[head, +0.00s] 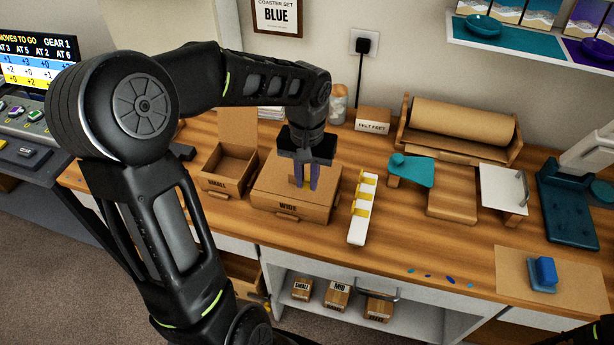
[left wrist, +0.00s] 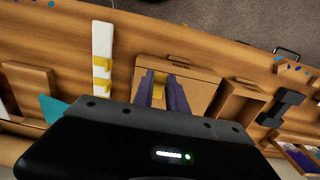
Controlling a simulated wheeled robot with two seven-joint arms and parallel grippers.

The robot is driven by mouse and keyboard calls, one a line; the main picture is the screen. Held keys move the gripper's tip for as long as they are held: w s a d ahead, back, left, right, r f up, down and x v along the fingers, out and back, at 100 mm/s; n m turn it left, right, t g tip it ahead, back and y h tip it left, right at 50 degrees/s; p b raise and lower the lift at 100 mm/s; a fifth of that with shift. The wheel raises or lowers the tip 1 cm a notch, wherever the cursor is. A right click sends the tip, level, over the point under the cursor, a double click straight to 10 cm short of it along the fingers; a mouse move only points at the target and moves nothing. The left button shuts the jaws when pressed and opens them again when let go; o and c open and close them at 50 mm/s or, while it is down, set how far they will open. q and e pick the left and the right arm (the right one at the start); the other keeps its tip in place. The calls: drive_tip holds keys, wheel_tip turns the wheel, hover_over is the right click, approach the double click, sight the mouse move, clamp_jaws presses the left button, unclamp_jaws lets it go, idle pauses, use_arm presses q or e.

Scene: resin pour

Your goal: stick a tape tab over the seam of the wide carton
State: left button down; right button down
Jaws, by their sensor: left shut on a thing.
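The wide carton (head: 275,203), a brown box marked WIDE with its top closed, sits on the wooden bench; its top also shows in the left wrist view (left wrist: 200,75). My left gripper (head: 306,186) points down over the carton's top, its purple fingers shut on a yellow tape tab (left wrist: 160,78). The tab is at or just above the carton top; I cannot tell whether it touches. The fingers hide part of the seam. A white tape strip holder (head: 357,226) with several yellow tabs stands right of the carton.
An open small carton (head: 228,165) stands left of the wide one. A teal plate (head: 412,172), a paper roll rack (head: 460,125) and a white panel (head: 500,190) stand to the right. Small cartons sit on the shelf below. The bench front right of the holder is mostly clear.

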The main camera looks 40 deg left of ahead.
sight(307, 189)
use_arm(q)
drive_tip(key=shift+f+b, duration=2.1)
drive_tip(key=shift+f, duration=1.05)
drive_tip(key=shift+f+b, duration=0.5)
drive_tip(key=shift+f, duration=0.05)
drive_tip(key=c, duration=1.3)
unclamp_jaws()
drive_tip(key=shift+o, duration=0.2)
drive_tip(key=shift+r, duration=0.15)
drive_tip(key=shift+r+p, duration=2.95)
drive_tip(key=shift+r, duration=0.9)
